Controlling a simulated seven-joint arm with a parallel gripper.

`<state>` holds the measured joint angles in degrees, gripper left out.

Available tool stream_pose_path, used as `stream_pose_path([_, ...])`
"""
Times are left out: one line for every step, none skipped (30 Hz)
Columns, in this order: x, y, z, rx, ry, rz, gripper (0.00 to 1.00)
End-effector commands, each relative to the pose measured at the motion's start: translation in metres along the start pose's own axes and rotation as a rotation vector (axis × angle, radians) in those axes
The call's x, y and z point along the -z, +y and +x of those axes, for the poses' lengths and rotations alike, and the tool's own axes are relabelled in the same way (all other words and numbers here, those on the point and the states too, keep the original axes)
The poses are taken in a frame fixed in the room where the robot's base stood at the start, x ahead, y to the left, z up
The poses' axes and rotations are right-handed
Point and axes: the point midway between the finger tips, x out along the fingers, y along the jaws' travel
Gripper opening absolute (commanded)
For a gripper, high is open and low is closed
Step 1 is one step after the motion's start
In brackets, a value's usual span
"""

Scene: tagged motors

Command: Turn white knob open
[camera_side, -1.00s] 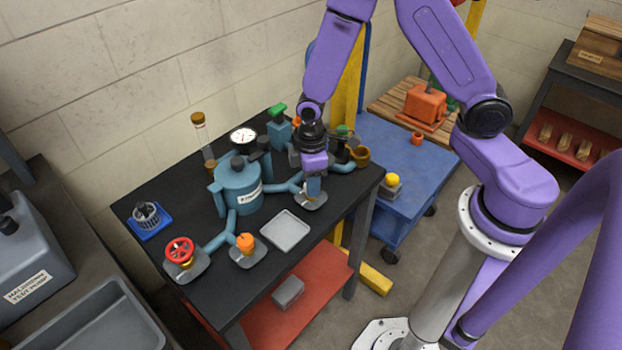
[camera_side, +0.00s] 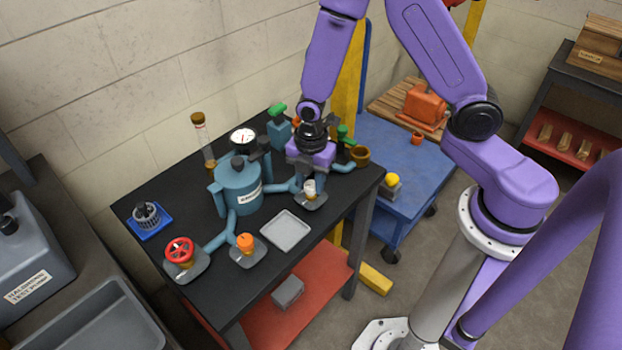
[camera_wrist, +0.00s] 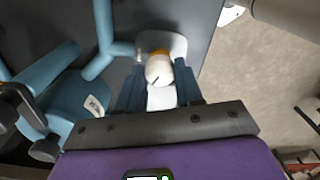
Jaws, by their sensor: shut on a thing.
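The white knob (camera_side: 309,187) is on a small grey base (camera_side: 313,201) near the right end of the black table. It also shows in the wrist view as a pale round top (camera_wrist: 158,68) with a short dark mark and a yellowish part behind it. My gripper (camera_wrist: 159,84) comes down from above, with one blue finger on each side of the knob, shut on it. In the side view the purple gripper body is just above the knob and hides part of the blue pipe and fittings behind.
A blue tank (camera_side: 238,188) with a gauge (camera_side: 242,138) stands left of my gripper. An orange knob (camera_side: 245,241) and a red handwheel (camera_side: 179,250) are at the front left. A grey tray (camera_side: 285,231) lies in front of the knob. Green-topped fittings (camera_side: 278,111) stand behind.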

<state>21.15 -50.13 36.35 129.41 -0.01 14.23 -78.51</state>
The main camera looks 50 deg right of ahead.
Motion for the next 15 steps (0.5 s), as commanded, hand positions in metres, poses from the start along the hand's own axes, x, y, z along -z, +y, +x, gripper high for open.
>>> stream_pose_path([0.0001, 0.0001, -0.0003, 0.000, 0.000, -0.043, 0.05])
stream_pose_path([0.0002, 0.0001, -0.0004, 0.000, 0.000, -0.071, 0.05])
stream_pose_path([0.0002, 0.0001, -0.0004, 0.000, 0.000, -0.106, 0.05])
stream_pose_path([0.0001, 0.0001, -0.0004, 0.000, 0.000, -0.133, 0.05])
stream_pose_path([0.0001, 0.0002, -0.0004, -0.001, 0.000, -0.159, 0.05])
stream_pose_path([0.0000, 0.0002, -0.0004, -0.001, 0.000, -0.192, 0.05])
stream_pose_path([-0.0001, 0.0002, -0.0004, -0.001, 0.000, -0.216, 0.05])
stream_pose_path([-0.0001, 0.0002, -0.0004, -0.001, 0.000, -0.238, 0.05])
stream_pose_path([-0.0002, 0.0002, -0.0003, -0.001, 0.000, -0.268, 0.05])
stream_pose_path([-0.0002, 0.0002, -0.0004, -0.001, 0.000, -0.289, 0.05])
stream_pose_path([-0.0003, 0.0002, -0.0004, -0.001, 0.000, -0.310, 0.05])
stream_pose_path([-0.0003, 0.0002, -0.0004, -0.001, 0.000, -0.335, 0.05])
stream_pose_path([-0.0003, 0.0003, -0.0004, -0.001, 0.000, -0.352, 0.05])
stream_pose_path([-0.0003, 0.0002, -0.0004, -0.001, 0.000, -0.369, 0.05])
stream_pose_path([-0.0003, 0.0002, -0.0004, -0.001, 0.000, -0.389, 0.05])
